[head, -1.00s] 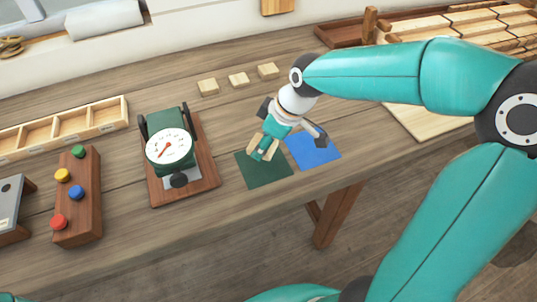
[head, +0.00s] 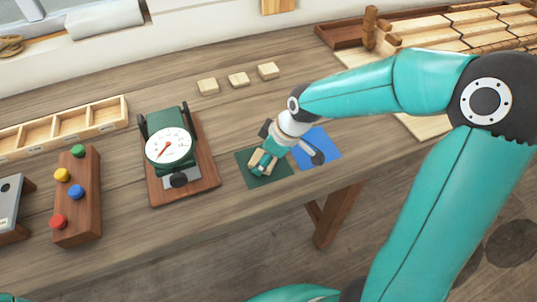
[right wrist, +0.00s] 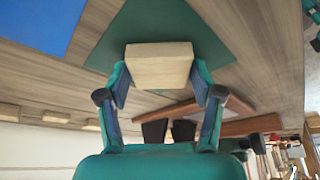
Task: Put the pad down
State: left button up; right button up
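The pad is a pale wooden block. In the right wrist view the pad (right wrist: 159,66) sits between the two fingertips of my right gripper (right wrist: 160,82), which press on its sides. In the head view my right gripper (head: 262,163) points down over the dark green square (head: 285,174), with the pad partly hidden behind a finger. The green square also shows behind the pad in the right wrist view (right wrist: 205,42). The pad is at or just above the square; I cannot tell if it touches. My left gripper is out of view.
A blue square (head: 322,150) lies right beside the green one. Three pale blocks (head: 238,79) stand in a row behind. A green dial scale (head: 168,147) on a wooden base, a button block (head: 77,205) and a divided tray (head: 70,124) stand left. The table's front edge is close.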

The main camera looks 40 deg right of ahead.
jog(key=shift+o, duration=1.1)
jog(key=shift+r, duration=0.1)
jog(key=shift+r, duration=0.15)
jog(key=v, duration=1.1)
jog(key=shift+r, duration=0.4)
jog(key=shift+d, duration=0.1)
